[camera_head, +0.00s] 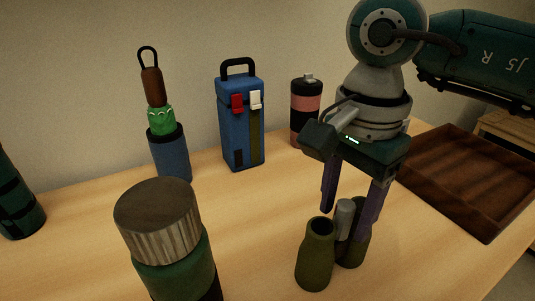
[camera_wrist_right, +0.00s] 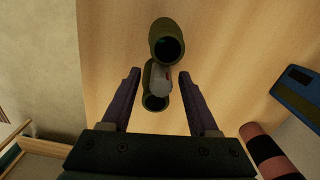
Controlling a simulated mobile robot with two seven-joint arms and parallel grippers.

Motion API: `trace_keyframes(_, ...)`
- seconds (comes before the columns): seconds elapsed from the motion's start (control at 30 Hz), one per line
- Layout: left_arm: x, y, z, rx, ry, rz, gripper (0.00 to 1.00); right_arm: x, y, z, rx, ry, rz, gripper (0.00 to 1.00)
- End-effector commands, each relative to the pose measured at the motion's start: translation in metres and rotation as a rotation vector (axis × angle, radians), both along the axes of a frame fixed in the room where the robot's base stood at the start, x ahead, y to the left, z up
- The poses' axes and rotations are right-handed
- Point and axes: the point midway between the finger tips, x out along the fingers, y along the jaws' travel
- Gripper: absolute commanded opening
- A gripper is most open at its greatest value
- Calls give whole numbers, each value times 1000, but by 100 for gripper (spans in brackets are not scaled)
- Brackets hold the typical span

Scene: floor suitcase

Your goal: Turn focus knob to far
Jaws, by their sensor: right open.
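The olive-green binoculars (camera_head: 318,258) stand upright on the table with two dark-mouthed barrels. The grey focus knob (camera_head: 344,218) sits between the barrels. My right gripper (camera_head: 346,208) points down over the binoculars, open. Its purple fingers stand on either side of the knob, with gaps visible in the wrist view (camera_wrist_right: 159,77). The far barrel is partly hidden in the head view. My left gripper is not in view.
A brown wooden tray (camera_head: 455,205) lies at right. A blue box (camera_head: 238,130) with a handle, a pink-black canister (camera_head: 305,105) and a blue cup (camera_head: 171,158) holding a green item stand behind. A large-capped green bottle (camera_head: 158,225) is in front; a dark green cylinder (camera_head: 15,200) is at left.

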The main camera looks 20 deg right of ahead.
Motion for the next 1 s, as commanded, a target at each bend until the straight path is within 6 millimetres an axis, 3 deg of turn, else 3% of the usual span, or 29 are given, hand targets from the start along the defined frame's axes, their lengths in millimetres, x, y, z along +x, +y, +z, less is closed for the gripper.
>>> trace_keyframes(0.27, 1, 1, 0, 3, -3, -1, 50, 0, 0, -2, 0, -1, -1, 61)
trace_keyframes(0.8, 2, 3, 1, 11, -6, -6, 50, 0, 0, -2, 0, -1, -1, 1)
trace_keyframes(1.0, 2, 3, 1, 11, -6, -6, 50, 0, 0, -2, 0, -1, -1, 0)
